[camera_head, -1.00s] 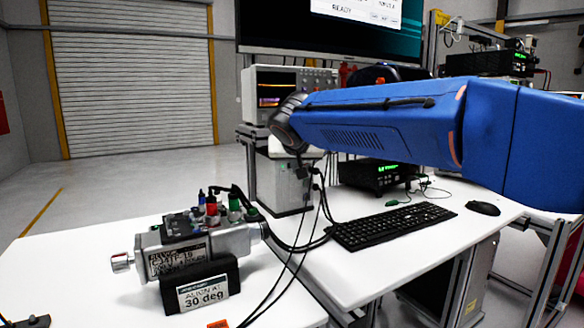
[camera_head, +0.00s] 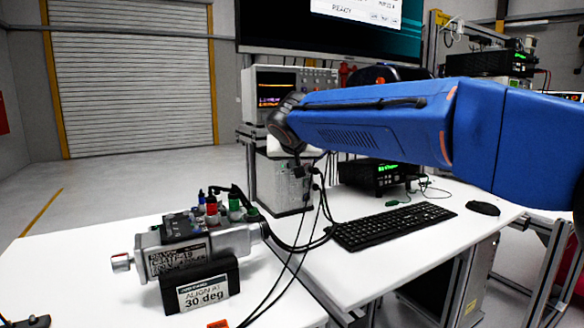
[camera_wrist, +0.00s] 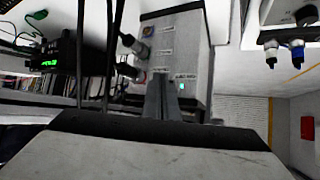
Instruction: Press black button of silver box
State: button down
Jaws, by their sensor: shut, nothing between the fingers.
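The silver box (camera_head: 280,188) stands upright on the white table behind the motor unit, below the end of my blue arm. In the wrist view its front face (camera_wrist: 172,42) shows small printed labels, cable connectors on one side and a lit green-blue indicator (camera_wrist: 181,86). My gripper (camera_wrist: 160,80) is shut and empty, with its fingers over the lower part of that face. I cannot tell whether the fingertips touch it. I cannot make out the black button for certain; the fingers may cover it. The head view does not show the fingers clearly.
Black cables (camera_head: 318,205) hang beside the box's front and run across the table. The silver motor unit (camera_head: 222,240) sits at front left, the keyboard (camera_head: 390,226) to the right. An oscilloscope (camera_head: 262,82) stands behind. A black device with a green display (camera_head: 375,175) is beyond the box.

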jog(key=shift+s, duration=0.1)
dwell(0.5)
jog(key=shift+s+d, duration=0.25)
jog(key=shift+s, duration=0.05)
jog(key=s+d, duration=0.3)
jog(key=s, duration=0.2)
jog(key=shift+d, duration=0.2)
dwell(0.5)
